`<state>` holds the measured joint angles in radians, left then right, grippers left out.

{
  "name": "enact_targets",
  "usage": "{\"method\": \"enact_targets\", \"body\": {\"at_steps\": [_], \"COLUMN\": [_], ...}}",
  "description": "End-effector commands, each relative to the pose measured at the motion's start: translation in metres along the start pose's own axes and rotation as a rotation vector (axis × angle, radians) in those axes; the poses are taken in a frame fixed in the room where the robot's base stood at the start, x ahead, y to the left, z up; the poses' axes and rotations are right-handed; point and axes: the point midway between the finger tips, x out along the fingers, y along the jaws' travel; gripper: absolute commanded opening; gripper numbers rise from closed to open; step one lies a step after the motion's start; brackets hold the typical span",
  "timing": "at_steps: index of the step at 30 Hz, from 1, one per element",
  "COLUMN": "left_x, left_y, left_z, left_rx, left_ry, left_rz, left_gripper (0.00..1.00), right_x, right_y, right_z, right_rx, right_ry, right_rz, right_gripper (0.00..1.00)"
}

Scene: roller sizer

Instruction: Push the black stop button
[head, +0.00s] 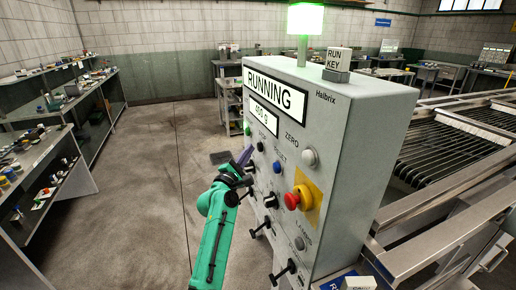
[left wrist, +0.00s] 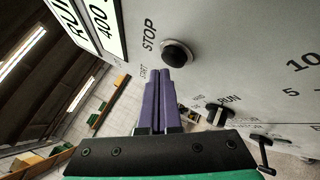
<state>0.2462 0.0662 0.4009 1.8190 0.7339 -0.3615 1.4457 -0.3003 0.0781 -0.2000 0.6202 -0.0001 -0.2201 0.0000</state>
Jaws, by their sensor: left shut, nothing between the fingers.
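The black stop button (head: 260,146) is on the front of the grey control cabinet (head: 375,140), below the STOP label. In the left wrist view the round black button (left wrist: 177,53) stands out from the panel just beyond the fingertips. My left gripper (head: 246,154) comes in from the left at the panel, close to the button. Its purple fingers (left wrist: 159,78) are shut together, with nothing between them. I cannot tell whether the tips touch the button or panel. My right gripper is not in view.
The panel also has a blue reset button (head: 277,167), a white zero button (head: 310,157), a red emergency knob (head: 292,201) and black handles below. The display reads RUNNING and the top lamp (head: 304,20) glows green. Shelves (head: 45,165) stand left; rollers lie right.

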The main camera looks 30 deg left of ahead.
Motion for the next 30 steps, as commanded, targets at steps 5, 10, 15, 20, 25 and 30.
{"method": "enact_targets", "body": {"at_steps": [5,10,15,20,25,30], "left_x": [0.0044,0.0041,0.0045,0.0059,0.0072,0.0087], "left_y": [-0.0026,-0.0029,-0.0031,-0.004,-0.005,-0.0061], "left_z": [0.0037,0.0033,0.0036,0.0046,0.0056,0.0066], "left_rx": [-0.001,0.0,-0.001,-0.001,-0.001,-0.001], "left_ry": [0.0,0.0,0.0,0.0,0.0,0.0], "left_rz": [-0.001,-0.001,-0.001,0.0,0.0,0.0], "left_gripper": [0.0,0.0,0.0,0.0,0.0,0.0], "right_x": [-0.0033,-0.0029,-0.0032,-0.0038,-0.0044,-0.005], "right_y": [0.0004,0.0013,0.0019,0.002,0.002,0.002], "right_z": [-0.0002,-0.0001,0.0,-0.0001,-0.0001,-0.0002], "right_rx": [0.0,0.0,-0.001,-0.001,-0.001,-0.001], "right_ry": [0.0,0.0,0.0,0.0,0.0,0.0], "right_rz": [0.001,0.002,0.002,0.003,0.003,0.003], "right_gripper": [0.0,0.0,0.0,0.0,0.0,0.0]}}
